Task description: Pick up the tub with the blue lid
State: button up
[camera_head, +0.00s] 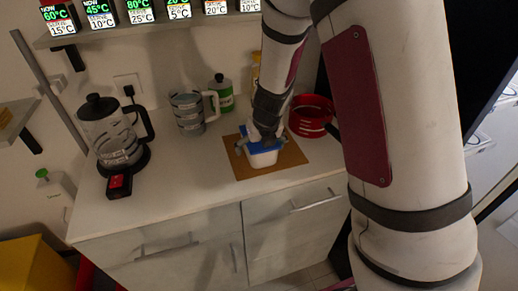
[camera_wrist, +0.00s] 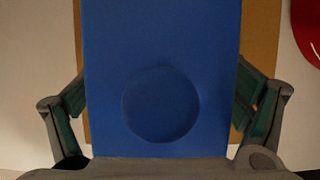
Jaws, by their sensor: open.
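The tub (camera_head: 263,158) is white with a blue lid and stands on a brown mat (camera_head: 290,155) on the counter. In the wrist view its blue lid (camera_wrist: 160,50) fills the middle, with a round recess near its lower part. My gripper (camera_head: 260,142) is directly over the tub, pointing down. In the wrist view my gripper (camera_wrist: 162,115) is open, with one finger on each side of the lid. I cannot tell whether the fingers touch the tub. The fingertips are partly hidden behind the lid's edges.
A red bowl (camera_head: 311,116) stands close to the right of the mat. A clear measuring jug (camera_head: 188,113), a green-labelled bottle (camera_head: 221,92) and a kettle (camera_head: 117,140) stand to the left. A shelf (camera_head: 150,29) with several small display boxes hangs above.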

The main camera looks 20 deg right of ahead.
jog(key=c, duration=1.8)
jog(key=shift+s, duration=0.1)
